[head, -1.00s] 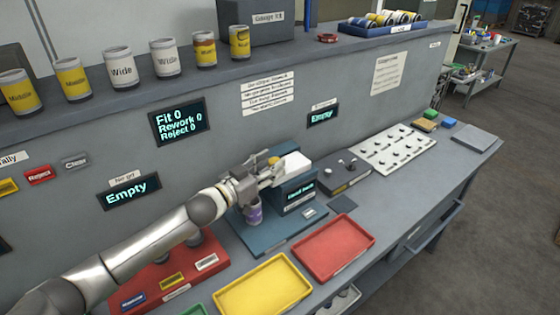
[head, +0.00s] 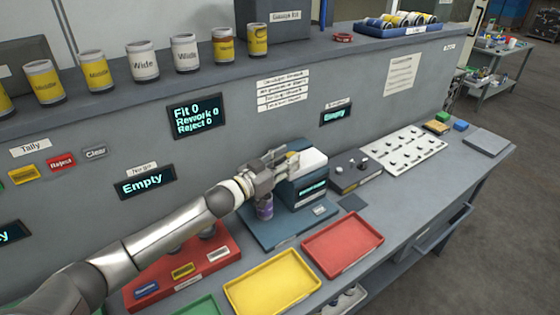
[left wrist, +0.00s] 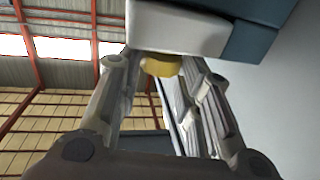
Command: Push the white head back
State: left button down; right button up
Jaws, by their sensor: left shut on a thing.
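The white head (head: 311,160) is a white block on top of the dark blue machine (head: 303,188). It shows close up at the top of the left wrist view (left wrist: 178,27), with a round yellow knob (left wrist: 161,65) just below it. My left gripper (head: 286,161) is at the head's left side, its fingers shut on the knob. A can with a purple label (head: 264,208) stands upright on the blue base plate (head: 262,234), below the gripper. The fingers partly hide the knob in the head view. My right gripper is out of view.
A red tray (head: 343,246) and a yellow tray (head: 272,283) lie in front of the machine. A dark control box (head: 349,172) and a white pegged board (head: 404,151) stand to its right. Several cans line the shelf above.

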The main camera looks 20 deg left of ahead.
pick_arm(q)
jog(key=shift+w+r, duration=0.2)
jog(key=shift+r, duration=0.35)
jog(key=c, duration=1.4)
grip_release()
jog(key=shift+o, duration=0.5)
jog(key=shift+w+d+f, duration=0.35)
jog(key=shift+w, duration=0.15)
jog(key=shift+w+d+f, duration=0.3)
jog(key=shift+w, duration=0.15)
jog(key=v, duration=1.2)
jog(key=shift+r, duration=0.1)
